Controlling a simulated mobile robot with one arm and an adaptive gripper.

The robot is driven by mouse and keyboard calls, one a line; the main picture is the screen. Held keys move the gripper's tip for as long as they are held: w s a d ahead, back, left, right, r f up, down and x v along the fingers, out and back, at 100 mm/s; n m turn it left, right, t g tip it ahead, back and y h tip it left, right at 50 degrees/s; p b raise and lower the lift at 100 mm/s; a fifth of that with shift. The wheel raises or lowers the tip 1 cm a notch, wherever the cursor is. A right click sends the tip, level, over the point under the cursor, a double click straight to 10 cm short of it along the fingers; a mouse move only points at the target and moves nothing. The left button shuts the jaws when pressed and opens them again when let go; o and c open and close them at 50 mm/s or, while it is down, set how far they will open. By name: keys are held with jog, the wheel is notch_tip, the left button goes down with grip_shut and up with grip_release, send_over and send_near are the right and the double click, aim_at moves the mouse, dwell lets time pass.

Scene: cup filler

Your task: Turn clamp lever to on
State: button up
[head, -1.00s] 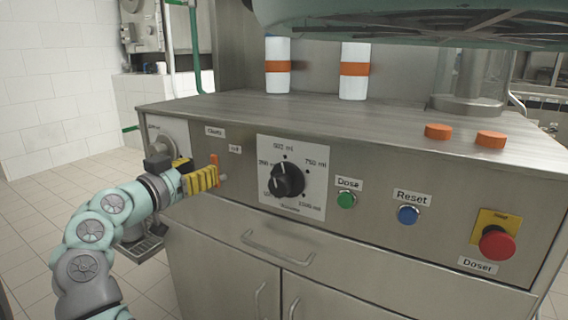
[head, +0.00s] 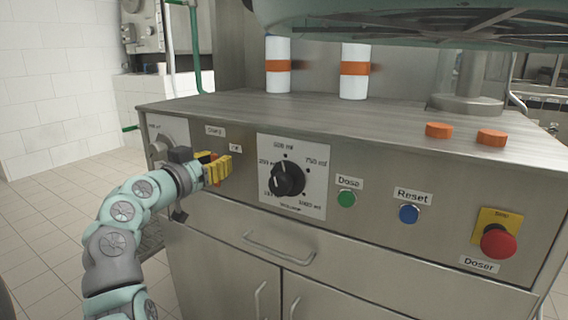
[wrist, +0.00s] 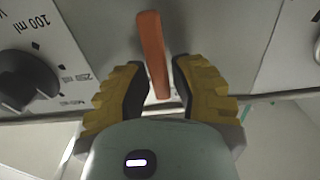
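The clamp lever is a slim orange bar (wrist: 152,50) on the metal front panel, below the "Clamp" label at the panel's left. In the wrist view it is slightly tilted, with its lower end between the two yellow ribbed fingers of my gripper (wrist: 160,85). The fingers are apart, with a narrow gap on each side of the bar, and I see no clear contact. In the head view my gripper (head: 216,171) is in front of the lever and hides most of it. The small label above the lever is hard to read.
A black volume dial (head: 287,179) is just right of my gripper. Further right are the green Dose button (head: 347,199), blue Reset button (head: 409,214) and red stop button (head: 498,241). A drawer handle (head: 279,246) is below. Two orange caps (head: 438,130) lie on the counter.

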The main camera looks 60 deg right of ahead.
grip_shut()
jog(key=shift+a, duration=0.1)
jog(key=shift+w, duration=0.1)
jog(key=shift+w+a+f+n+p, duration=0.1)
jog(key=shift+w+f+n+p, duration=0.75)
jog(key=shift+n, duration=2.15)
jog(key=shift+w+f+n+p, duration=0.55)
jog(key=shift+n+p, duration=0.55)
jog(key=shift+n, duration=1.9)
jog(key=shift+w+a+f+n+p, duration=0.1)
jog(key=shift+w+f+n+p, duration=0.75)
jog(key=shift+n, duration=2.15)
jog(key=shift+s, duration=0.2)
jog(key=shift+o, duration=2.2)
grip_release()
jog(key=shift+d+r, duration=0.1)
jog(key=shift+r, duration=0.05)
